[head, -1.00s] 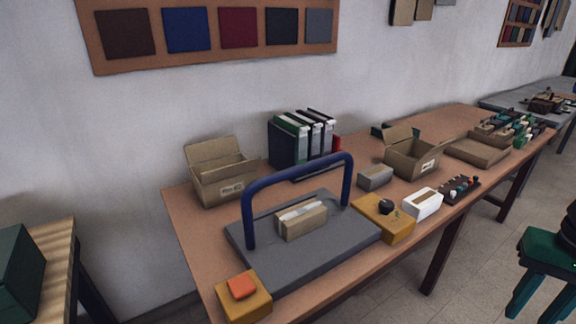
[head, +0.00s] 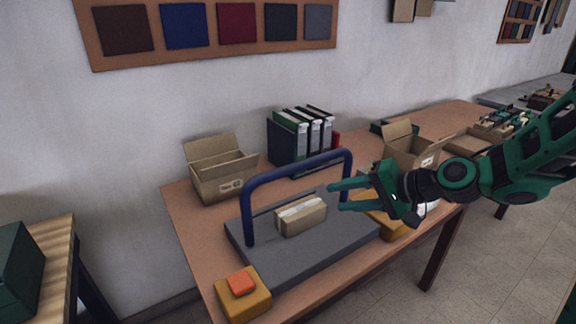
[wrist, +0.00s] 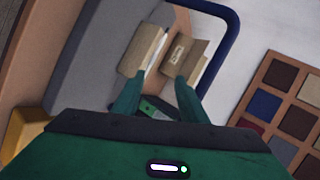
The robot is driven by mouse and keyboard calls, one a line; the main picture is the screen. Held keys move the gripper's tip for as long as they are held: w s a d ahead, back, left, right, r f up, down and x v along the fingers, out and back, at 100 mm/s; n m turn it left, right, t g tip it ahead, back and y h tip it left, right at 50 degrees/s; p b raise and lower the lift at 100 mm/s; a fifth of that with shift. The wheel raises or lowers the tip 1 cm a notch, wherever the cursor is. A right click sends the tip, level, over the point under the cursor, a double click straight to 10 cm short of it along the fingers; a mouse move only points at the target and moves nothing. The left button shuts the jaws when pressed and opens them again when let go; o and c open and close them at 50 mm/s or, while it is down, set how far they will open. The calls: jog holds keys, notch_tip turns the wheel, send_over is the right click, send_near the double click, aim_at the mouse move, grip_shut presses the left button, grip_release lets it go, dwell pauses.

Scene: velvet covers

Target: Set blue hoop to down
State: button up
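The blue hoop (head: 298,163) stands upright over a grey base plate (head: 290,269) on the table, its two legs at the plate's left and right. It also shows in the wrist view (wrist: 229,48), curving along the right of the fingers. A small tan block with a pale top (head: 302,217) rests on the plate under the hoop. My gripper (head: 335,197) is open and empty. It reaches in from the right, near the hoop's right leg, its fingers pointing left. I cannot tell whether a finger touches the hoop.
An open cardboard box (head: 222,178) and binders (head: 302,135) stand behind the hoop. A yellow box with an orange button (head: 242,285) sits at the front left corner. Another yellow box (head: 395,229) is partly hidden by my gripper. A second cardboard box (head: 402,148) stands at right.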

aim_at(307, 167)
jog(key=w+a+r+m+y, duration=0.1)
jog(key=w+a+r+t+y, duration=0.1)
jog(key=a+r, duration=0.1)
jog(key=w+a+r+m+y, duration=0.1)
jog(key=r, duration=0.1)
jog(key=shift+w+a+r+m+t, duration=0.2)
jog(key=shift+a+m+t, duration=0.1)
jog(key=shift+a+t, duration=0.1)
jog(key=shift+w+a, duration=0.1)
jog(key=shift+a, duration=0.1)
jog(key=x, duration=1)
jog(key=shift+a+r, duration=0.1)
jog(key=shift+r, duration=0.05)
jog(key=shift+c, duration=0.4)
